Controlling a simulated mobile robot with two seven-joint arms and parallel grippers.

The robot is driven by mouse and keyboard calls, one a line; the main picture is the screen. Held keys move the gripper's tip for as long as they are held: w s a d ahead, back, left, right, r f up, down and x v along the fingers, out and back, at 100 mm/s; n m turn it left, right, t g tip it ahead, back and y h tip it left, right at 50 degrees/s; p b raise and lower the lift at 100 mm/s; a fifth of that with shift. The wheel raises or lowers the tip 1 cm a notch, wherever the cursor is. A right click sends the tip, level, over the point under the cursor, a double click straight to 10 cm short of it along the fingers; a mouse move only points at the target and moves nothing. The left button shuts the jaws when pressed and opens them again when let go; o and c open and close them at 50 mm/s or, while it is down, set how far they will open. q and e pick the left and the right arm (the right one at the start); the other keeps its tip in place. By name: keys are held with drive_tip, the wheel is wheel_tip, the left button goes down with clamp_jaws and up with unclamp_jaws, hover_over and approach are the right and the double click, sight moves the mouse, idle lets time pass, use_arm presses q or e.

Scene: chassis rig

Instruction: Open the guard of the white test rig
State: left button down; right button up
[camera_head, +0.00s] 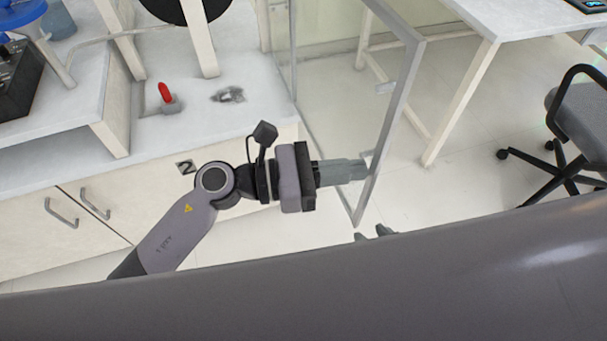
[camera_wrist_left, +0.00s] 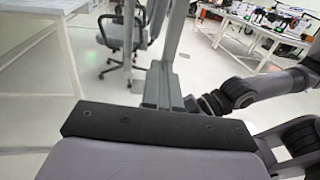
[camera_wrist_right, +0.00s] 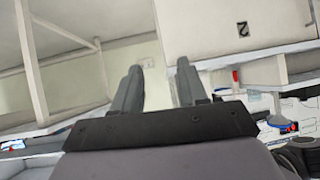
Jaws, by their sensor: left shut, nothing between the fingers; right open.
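The guard (camera_head: 398,95) is a clear panel in a grey metal frame. In the head view it stands swung out from the front of the white test rig (camera_head: 200,50), at an angle over the floor. My left gripper (camera_head: 364,170) is shut and empty, with its fingertips at the frame's outer upright; I cannot tell whether they touch. The left wrist view shows the closed fingers (camera_wrist_left: 160,85) beside the grey upright (camera_wrist_left: 178,40). My right gripper (camera_head: 375,234) shows only its fingertips, below the guard. The right wrist view shows its fingers (camera_wrist_right: 157,88) apart and empty.
A white table (camera_head: 490,20) and a wheeled office chair (camera_head: 575,130) stand to the right.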

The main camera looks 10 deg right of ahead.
use_arm(q)
drive_tip(key=d, duration=0.2)
drive_tip(key=shift+w+d, duration=0.15)
drive_tip(key=shift+d, duration=0.2)
use_arm(e)
drive_tip(key=shift+d+f, duration=0.1)
drive_tip(key=shift+f, duration=0.3)
use_arm(q)
drive_tip(key=shift+a+f+b, duration=0.1)
drive_tip(key=shift+a+b, duration=0.1)
drive_tip(key=shift+b, duration=0.15)
use_arm(e)
drive_tip(key=shift+s+f, duration=0.15)
drive_tip(key=shift+f, duration=0.05)
